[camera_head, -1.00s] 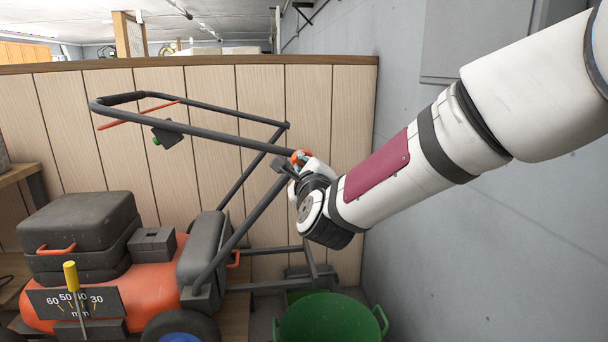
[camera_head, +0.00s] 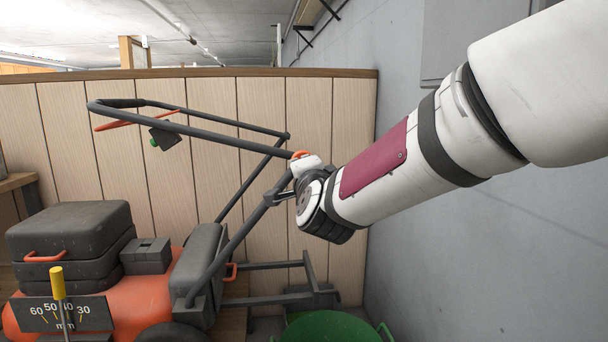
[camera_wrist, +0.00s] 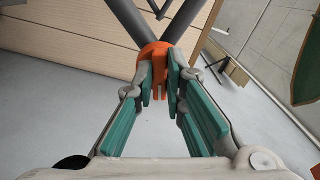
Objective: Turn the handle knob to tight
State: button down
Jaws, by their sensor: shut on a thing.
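The orange handle knob (camera_wrist: 157,52) sits at the joint of the dark mower handle tubes in the wrist view. Its narrow grip stands between the fingertips of my gripper (camera_wrist: 160,84), which is shut on it with teal finger pads on both sides. In the head view a bit of the orange knob (camera_head: 299,155) shows above my wrist, on the dark mower handle (camera_head: 225,135). My wrist hides the rest of the knob and the fingers there. No tight or loose mark is readable.
The orange lawn mower (camera_head: 140,300) with dark engine cover stands at lower left, its yellow height lever (camera_head: 57,283) upright. A green tub (camera_head: 330,328) stands below my arm. A wooden partition (camera_head: 215,110) is behind, and a grey wall (camera_head: 480,240) is close on the right.

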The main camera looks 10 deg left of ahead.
jog(key=shift+d+f+n, duration=0.15)
jog(key=shift+n, duration=3.5)
jog(key=shift+d+f+n, duration=0.1)
jog(key=shift+f+n, duration=0.05)
jog(key=shift+n, duration=3.5)
jog(key=c, duration=1.6)
grip_release()
jog(key=shift+c, duration=0.2)
jog(key=shift+d, duration=0.1)
